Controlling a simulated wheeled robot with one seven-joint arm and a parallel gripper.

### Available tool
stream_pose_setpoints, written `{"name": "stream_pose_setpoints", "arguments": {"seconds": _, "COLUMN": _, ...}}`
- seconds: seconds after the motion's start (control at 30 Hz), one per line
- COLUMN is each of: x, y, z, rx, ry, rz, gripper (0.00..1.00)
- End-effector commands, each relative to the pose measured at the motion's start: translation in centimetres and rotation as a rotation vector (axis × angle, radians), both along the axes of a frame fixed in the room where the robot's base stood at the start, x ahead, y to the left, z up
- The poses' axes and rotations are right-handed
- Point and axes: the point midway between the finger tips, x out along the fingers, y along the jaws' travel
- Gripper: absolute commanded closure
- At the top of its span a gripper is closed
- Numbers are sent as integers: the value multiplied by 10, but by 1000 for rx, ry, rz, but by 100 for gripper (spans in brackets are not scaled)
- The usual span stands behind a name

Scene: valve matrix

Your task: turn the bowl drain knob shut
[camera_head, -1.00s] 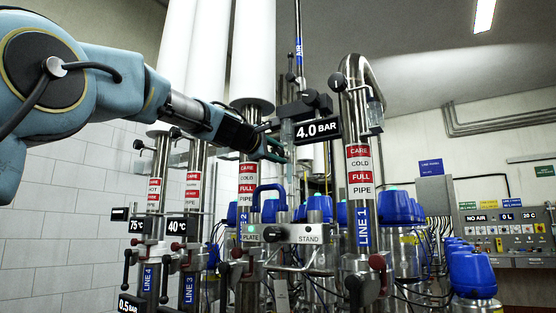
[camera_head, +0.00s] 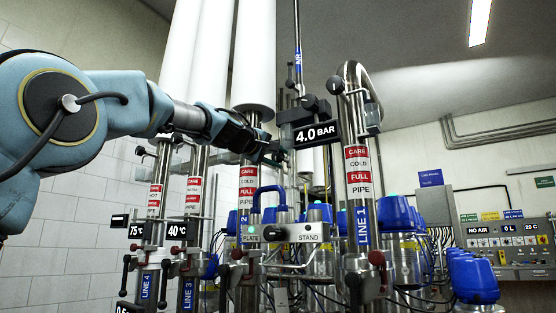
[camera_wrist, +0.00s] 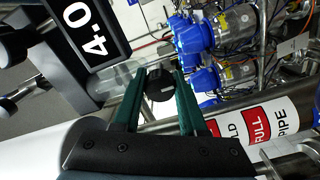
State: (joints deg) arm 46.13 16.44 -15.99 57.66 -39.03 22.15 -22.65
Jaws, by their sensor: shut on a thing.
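The bowl drain knob (camera_wrist: 160,84) is a small black ridged knob with a pale mark, at the end of a clear bowl (camera_wrist: 120,79) in the wrist view. The bowl hangs beside the black 4.0 BAR display. My gripper (camera_wrist: 161,78) has its two green fingers on either side of the knob, shut on it. In the head view my gripper (camera_head: 280,153) reaches in from the left, just below and left of the 4.0 BAR display (camera_head: 315,133). The knob is too small and covered to make out there.
The steel LINE 1 pipe (camera_head: 361,215) stands close to the right of my gripper. The LINE 2 pipe (camera_head: 248,187) is close behind and left. Several blue-capped valves stand behind.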

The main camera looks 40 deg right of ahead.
Motion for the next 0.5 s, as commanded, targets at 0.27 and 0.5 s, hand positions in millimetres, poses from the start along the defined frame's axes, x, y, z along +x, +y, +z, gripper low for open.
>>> {"name": "stream_pose_setpoints", "arguments": {"seconds": 0.27, "x": 0, "y": -1, "z": -2, "rx": 8, "ry": -12, "rz": -2, "gripper": 100}}
{"name": "stream_pose_setpoints", "arguments": {"seconds": 0.5, "x": 0, "y": -1, "z": -2, "rx": 8, "ry": -11, "rz": -2, "gripper": 55}}
